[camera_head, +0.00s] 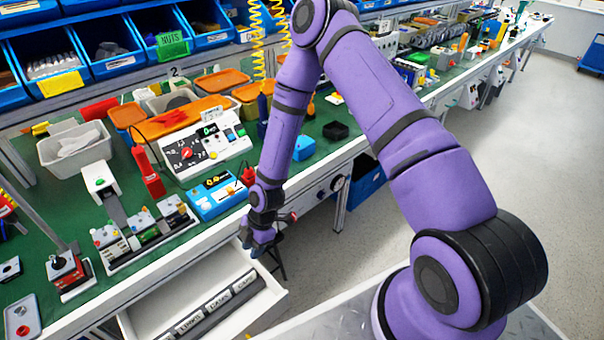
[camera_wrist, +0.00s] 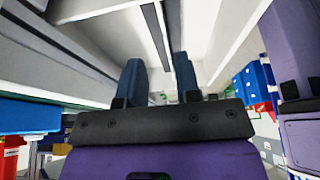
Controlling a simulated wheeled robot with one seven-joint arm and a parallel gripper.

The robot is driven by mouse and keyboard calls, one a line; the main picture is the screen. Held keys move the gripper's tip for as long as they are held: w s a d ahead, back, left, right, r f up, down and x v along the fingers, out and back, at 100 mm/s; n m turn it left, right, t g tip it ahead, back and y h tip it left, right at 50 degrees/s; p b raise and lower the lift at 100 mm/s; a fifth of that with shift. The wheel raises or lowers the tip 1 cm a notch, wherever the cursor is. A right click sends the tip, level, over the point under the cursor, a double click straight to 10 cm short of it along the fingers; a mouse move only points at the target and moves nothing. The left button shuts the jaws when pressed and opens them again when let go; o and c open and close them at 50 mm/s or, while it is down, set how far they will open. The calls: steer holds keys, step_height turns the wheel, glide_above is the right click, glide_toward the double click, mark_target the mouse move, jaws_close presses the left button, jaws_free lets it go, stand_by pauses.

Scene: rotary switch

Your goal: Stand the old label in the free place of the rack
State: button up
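An open white drawer (camera_head: 150,315) under the bench holds a dark rack (camera_head: 200,330). Several pale labels with dark lettering stand in it in a row, among them one reading LINKS (camera_head: 190,323) and one reading CAPS (camera_head: 243,284). A green label reading NUTS (camera_head: 172,44) is on a blue bin at the back. I cannot tell which label is the old one. My gripper (camera_head: 254,246) is near the drawer's far right corner, pointing down. In the wrist view its two dark blue fingers (camera_wrist: 159,80) stand apart, with nothing seen held between them.
The green bench (camera_head: 315,158) carries a white panel with a red knob (camera_head: 187,153), a blue box (camera_head: 215,196), a red tool (camera_head: 148,170) and orange trays. Blue bins (camera_head: 107,50) line the back.

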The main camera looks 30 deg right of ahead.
steer(key=shift+r, duration=0.1)
steer(key=w+d+r+m+t+h, duration=0.1)
steer(key=w+d+r+m, duration=0.15)
steer(key=r, duration=0.55)
steer(key=w+d+r+m+h, duration=0.1)
steer(key=d+r+m, duration=0.1)
steer(key=d+r, duration=0.35)
steer(key=w+d+r+m+t+h, duration=0.1)
steer(key=d+r+m, duration=0.1)
steer(key=r, duration=0.8)
steer(key=s+d+r+m+t+h, duration=0.1)
steer(key=s+d+r+m, duration=0.15)
steer(key=r, duration=0.55)
steer(key=s+d+r+m+t, duration=0.1)
steer(key=s+d+r+m, duration=0.15)
steer(key=r, duration=0.55)
steer(key=s+d+r+m+t, duration=0.1)
steer(key=s+d+r+m, duration=0.1)
steer(key=s+r+m, duration=0.3)
steer(key=s+d+r+m+t, duration=0.1)
steer(key=s+r+m, duration=0.3)
steer(key=s+r, duration=0.5)
steer(key=s+d, duration=0.1)
steer(key=s, duration=0.4)
steer(key=shift+s+d+m, duration=0.2)
steer(key=shift+d+m, duration=0.15)
steer(key=shift+d, duration=0.05)
